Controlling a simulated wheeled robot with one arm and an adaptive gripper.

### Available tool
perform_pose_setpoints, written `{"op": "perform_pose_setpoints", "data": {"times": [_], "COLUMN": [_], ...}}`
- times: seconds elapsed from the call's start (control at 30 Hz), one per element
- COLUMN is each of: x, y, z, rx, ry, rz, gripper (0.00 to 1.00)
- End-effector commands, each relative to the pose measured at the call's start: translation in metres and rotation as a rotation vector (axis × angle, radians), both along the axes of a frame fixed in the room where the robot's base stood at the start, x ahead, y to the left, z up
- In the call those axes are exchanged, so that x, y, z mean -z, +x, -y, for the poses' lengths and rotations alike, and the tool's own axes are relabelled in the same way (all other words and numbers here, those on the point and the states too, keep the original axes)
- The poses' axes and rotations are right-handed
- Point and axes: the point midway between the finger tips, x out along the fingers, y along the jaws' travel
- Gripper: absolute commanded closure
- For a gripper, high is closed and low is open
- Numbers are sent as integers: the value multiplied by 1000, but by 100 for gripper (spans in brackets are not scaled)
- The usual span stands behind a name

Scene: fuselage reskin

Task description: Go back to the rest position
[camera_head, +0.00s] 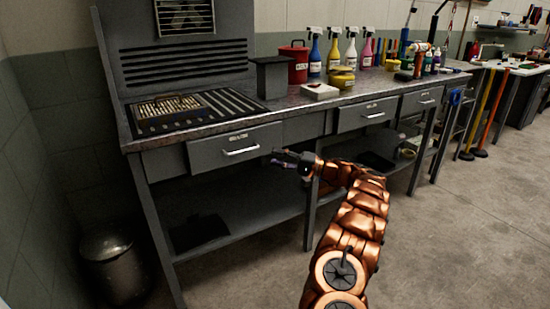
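My gripper (283,159) is at the end of my copper-coloured arm, which reaches up from the bottom of the head view. It is in front of the workbench (215,138), near the right end of the left drawer (236,149). The drawer has a silver handle and looks slightly pulled out. The gripper's fingers point left and look spread apart, with nothing seen between them. I cannot tell whether a fingertip touches the drawer front.
Spray bottles (333,50), a red bucket (296,65) and a grey box (271,79) stand on the bench. A lower shelf (240,210) lies beneath. A metal bin (115,265) stands at left. The floor (450,235) at right is clear.

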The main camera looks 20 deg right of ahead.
Motion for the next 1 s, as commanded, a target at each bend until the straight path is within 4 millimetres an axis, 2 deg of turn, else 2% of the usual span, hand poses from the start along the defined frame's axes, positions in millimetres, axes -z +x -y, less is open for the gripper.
{"op": "perform_pose_setpoints", "data": {"times": [0.33, 0.47, 0.57, 0.77, 1.0], "x": [0, -6, -16, -39, -59], "y": [0, 0, -2, -19, -60], "z": [-1, -12, -35, -103, -184], "rx": [0, -20, -59, -181, -329], "ry": [1, 7, 14, 2, -65], "rz": [-1, -13, -43, -129, -239], "gripper": [63, 63, 63, 63, 63]}}
